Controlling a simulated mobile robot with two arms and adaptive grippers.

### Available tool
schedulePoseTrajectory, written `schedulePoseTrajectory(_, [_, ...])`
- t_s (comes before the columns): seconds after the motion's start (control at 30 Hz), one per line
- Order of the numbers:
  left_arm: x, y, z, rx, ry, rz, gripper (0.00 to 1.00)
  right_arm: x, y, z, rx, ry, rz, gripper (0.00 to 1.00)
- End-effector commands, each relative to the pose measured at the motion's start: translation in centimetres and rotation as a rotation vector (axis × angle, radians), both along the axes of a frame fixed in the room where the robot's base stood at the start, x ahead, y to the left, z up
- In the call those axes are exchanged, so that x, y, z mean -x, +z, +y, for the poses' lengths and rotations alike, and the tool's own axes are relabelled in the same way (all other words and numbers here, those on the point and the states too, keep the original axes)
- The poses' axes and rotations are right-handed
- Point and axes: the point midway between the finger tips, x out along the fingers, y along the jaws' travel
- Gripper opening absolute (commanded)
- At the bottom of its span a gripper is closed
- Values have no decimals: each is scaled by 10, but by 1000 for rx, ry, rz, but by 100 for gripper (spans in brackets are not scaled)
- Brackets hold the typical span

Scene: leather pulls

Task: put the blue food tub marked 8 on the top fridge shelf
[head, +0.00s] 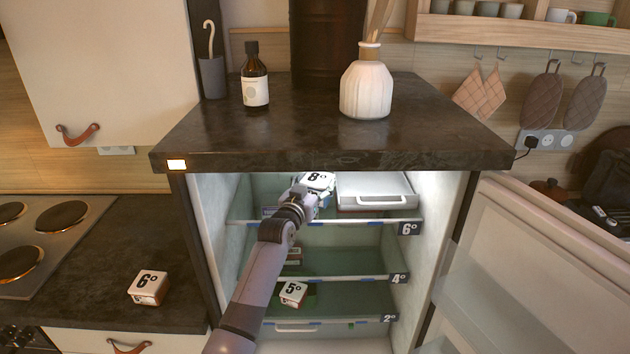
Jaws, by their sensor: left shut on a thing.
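The food tub marked 8 (317,180) has a white lid with a black 8 and bluish sides. It is inside the open fridge at the level of the top shelf (345,221), which bears a 6° tag. My left gripper (308,193) reaches in from the front and is shut on this tub. The gripper and wrist hide part of the tub, and I cannot tell whether its base touches the shelf. My right gripper is not in view.
A tub marked 5 (292,292) is lower in the fridge. A tub marked 6 (148,287) is on the left counter. The fridge door (545,260) stands open at right.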

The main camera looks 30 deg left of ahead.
Motion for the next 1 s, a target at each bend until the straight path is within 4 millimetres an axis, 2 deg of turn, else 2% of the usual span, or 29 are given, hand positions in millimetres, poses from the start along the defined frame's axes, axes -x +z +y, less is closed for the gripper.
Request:
schedulePoseTrajectory(0.3, [0, -2, 1, -2, 1, -5, 23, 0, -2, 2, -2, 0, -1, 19])
schedulePoseTrajectory(0.33, [0, -3, 0, -1, 1, -1, 63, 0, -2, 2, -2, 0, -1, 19])
schedulePoseTrajectory(0.6, [0, -2, 0, -1, 1, -1, 81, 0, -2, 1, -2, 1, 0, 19])
schedulePoseTrajectory(1.0, [1, 1, 0, -1, 1, -2, 82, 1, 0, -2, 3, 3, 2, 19])
